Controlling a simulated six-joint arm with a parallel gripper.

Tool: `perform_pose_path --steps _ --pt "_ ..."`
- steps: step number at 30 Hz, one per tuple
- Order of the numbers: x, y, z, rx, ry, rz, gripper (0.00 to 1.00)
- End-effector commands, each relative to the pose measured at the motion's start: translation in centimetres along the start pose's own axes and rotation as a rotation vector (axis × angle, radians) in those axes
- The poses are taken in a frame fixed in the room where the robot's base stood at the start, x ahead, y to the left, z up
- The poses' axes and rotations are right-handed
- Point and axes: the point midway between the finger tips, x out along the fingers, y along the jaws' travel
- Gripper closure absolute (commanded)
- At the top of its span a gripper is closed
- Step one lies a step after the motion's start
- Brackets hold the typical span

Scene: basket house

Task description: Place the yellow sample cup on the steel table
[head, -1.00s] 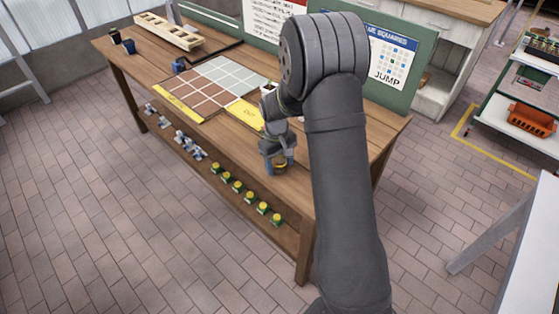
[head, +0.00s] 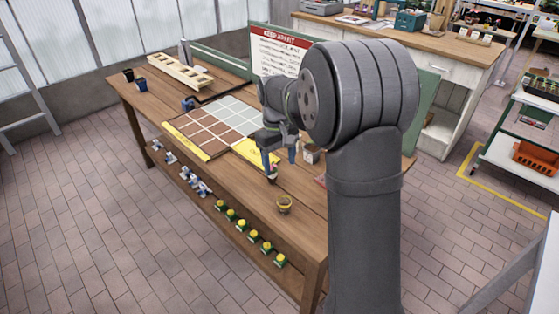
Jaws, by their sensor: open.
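A small cup with a yellow rim (head: 285,205), which looks like the yellow sample cup, stands upright on the wooden bench (head: 240,190) near its front right corner. My gripper (head: 279,160) is open and above the bench, up and to the left of the cup in the picture, apart from it. Its fingers point down. A pale grey table (head: 538,262) is cut off at the lower right edge; I cannot tell whether it is the steel table.
A board of brown and grey squares (head: 215,128) lies on the bench. A small pot (head: 311,154) stands near my gripper. Yellow-topped pieces (head: 254,234) line the lower shelf. A white-shelved rack (head: 535,125) with an orange basket (head: 538,157) stands at the right. The floor (head: 110,240) is clear.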

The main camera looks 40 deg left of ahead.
Motion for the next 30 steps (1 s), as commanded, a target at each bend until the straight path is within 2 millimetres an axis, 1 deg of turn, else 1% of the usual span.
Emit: perform_pose_path --steps 4,14,17,20,23,30 --pt "-0.5 0.0 0.0 0.0 -0.001 0.0 0.35" --pt "-0.4 0.0 0.0 0.0 -0.001 0.0 0.35" --pt "-0.4 0.7 -0.1 0.002 0.0 0.0 0.35" --pt "0.0 0.6 -0.1 0.0 -0.001 0.0 0.35" --pt "1.4 0.6 0.0 0.0 -0.005 -0.002 0.35" --pt "6.7 0.6 0.0 0.0 -0.005 -0.002 0.35"
